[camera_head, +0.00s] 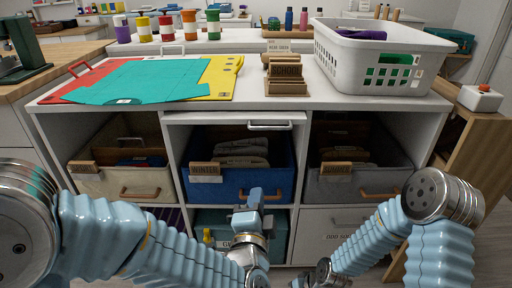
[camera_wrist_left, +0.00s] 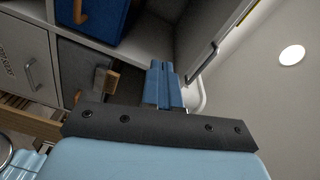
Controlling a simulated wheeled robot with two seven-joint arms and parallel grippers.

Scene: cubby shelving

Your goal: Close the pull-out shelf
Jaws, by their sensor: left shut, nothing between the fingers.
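The pull-out shelf (camera_head: 215,117) is a thin white board under the countertop, above the blue bin in the middle column. Its front edge stands forward of the cabinet face, and a metal bar handle (camera_head: 270,126) is on it. A metal handle on a white panel also shows at the right of the left wrist view (camera_wrist_left: 214,56). My left gripper (camera_head: 254,194) is shut and empty, fingers pointing up, in front of the blue bin and below the shelf. Its closed blue fingers show in the left wrist view (camera_wrist_left: 163,72). My right arm comes in from the right; its gripper is outside the picture.
The blue bin (camera_head: 225,184), a beige bin (camera_head: 105,187) and a grey bin (camera_head: 345,189) fill the upper cubbies. On the countertop are a teal sheet (camera_head: 150,80), a wooden card holder (camera_head: 286,80) and a white basket (camera_head: 375,75). A wooden table stands at the right.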

